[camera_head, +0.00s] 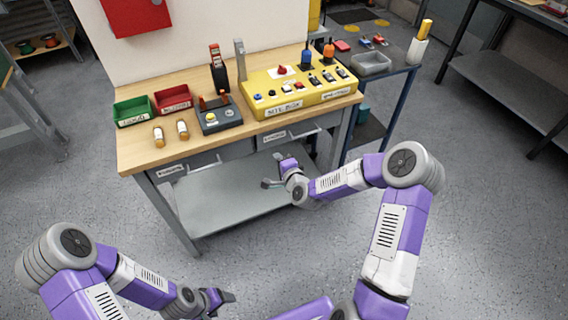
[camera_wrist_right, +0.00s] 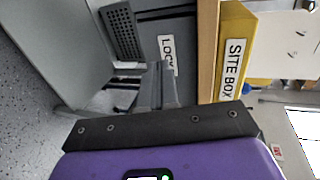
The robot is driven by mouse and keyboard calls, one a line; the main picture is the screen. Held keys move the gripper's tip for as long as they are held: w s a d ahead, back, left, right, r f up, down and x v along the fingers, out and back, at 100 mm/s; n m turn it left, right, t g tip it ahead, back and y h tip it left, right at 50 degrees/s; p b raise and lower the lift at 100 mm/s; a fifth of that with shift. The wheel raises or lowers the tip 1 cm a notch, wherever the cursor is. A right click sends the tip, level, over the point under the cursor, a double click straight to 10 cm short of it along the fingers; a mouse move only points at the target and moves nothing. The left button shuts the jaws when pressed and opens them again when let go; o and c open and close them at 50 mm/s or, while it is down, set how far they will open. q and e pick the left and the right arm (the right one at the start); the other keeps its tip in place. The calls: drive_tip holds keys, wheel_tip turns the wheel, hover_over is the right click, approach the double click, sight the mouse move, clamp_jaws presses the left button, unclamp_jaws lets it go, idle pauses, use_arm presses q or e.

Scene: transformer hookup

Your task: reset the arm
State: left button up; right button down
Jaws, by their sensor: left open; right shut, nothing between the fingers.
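My right gripper (camera_head: 270,183) is in front of the workbench, below its top and near the drawer fronts. In the right wrist view its grey fingers (camera_wrist_right: 158,86) are together with nothing between them. They point toward a grey drawer front (camera_wrist_right: 172,60) with a white label, partly hidden by the fingers. I cannot tell whether they touch it. My left gripper (camera_head: 226,298) is low at the bottom of the head view, over the floor and away from the bench. It is open and appears empty.
The wooden workbench (camera_head: 140,156) holds a yellow site box (camera_head: 300,95), a green bin (camera_head: 133,110), a red bin (camera_head: 173,100) and a grey control box (camera_head: 218,116). A lower shelf (camera_head: 225,200) lies beneath. A side table (camera_head: 385,85) stands right. Floor before the bench is clear.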

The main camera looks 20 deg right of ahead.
use_arm(q)
drive_tip(key=shift+r, duration=0.35)
use_arm(e)
drive_tip(key=shift+v, duration=1.6)
drive_tip(key=s+a+f+n+g+y+p, duration=0.3)
drive_tip(key=s+a+f+n+g, duration=0.45)
drive_tip(key=s+a+f, duration=0.35)
use_arm(q)
wheel_tip(320, 180, up, 4)
drive_tip(key=shift+r+p, duration=0.1)
drive_tip(key=shift+p, duration=0.65)
use_arm(e)
drive_tip(key=s+f+n+g, duration=0.2)
drive_tip(key=s+n+g, duration=0.1)
drive_tip(key=s, duration=0.6)
drive_tip(key=s+f+n+g, duration=0.3)
drive_tip(key=s+n, duration=0.1)
drive_tip(key=s, duration=0.4)
drive_tip(key=shift+s+a+f+g, duration=0.2)
drive_tip(key=shift+s+a+g, duration=0.2)
drive_tip(key=shift+a, duration=0.1)
drive_tip(key=c, duration=1.8)
unclamp_jaws()
drive_tip(key=shift+c, duration=0.2)
